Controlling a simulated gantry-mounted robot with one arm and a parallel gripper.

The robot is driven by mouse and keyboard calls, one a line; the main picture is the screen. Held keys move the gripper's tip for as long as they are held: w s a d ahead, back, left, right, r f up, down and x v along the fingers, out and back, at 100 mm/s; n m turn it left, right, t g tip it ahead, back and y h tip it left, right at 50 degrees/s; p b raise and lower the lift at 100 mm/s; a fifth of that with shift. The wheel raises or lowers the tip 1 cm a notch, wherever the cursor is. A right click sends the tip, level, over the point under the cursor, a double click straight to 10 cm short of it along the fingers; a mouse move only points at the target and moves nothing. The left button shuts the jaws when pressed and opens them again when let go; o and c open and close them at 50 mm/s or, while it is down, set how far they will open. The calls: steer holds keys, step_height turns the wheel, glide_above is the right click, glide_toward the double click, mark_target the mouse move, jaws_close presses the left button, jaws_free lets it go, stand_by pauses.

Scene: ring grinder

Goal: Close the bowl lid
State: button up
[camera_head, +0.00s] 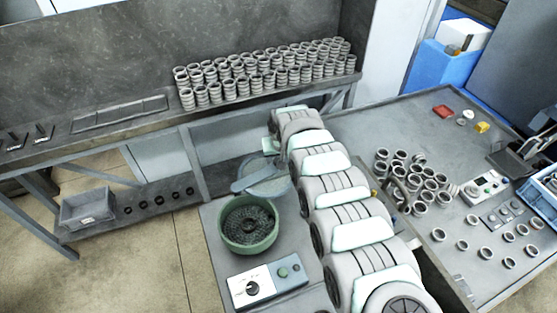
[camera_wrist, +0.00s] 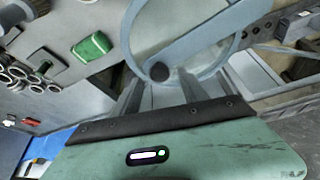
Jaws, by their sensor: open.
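The green bowl (camera_head: 250,238) stands open on the grey bench, with dark contents inside. Its clear round lid (camera_head: 270,188) is raised behind the bowl, with a grey bar (camera_head: 252,180) across it. My gripper (camera_head: 268,146) is at the lid's far upper side, partly hidden by my arm. In the wrist view my gripper (camera_wrist: 160,92) has its two fingers apart, pointing at the lid (camera_wrist: 136,22). The lid's bar (camera_wrist: 205,38) ends in a dark round knob (camera_wrist: 159,72), seen just beyond the gap between the fingers. I cannot tell whether the fingers touch it.
A control box (camera_head: 268,284) with a dial stands in front of the bowl. Stacked metal rings (camera_head: 265,75) fill the back shelf. Loose rings (camera_head: 415,180) cover part of the right table. My arm runs close along the bowl's right side. A grey bin (camera_head: 88,208) sits low at left.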

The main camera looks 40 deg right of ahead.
steer(key=shift+x, duration=1.1)
steer(key=shift+w, duration=0.1)
jaws_close()
stand_by(0.7)
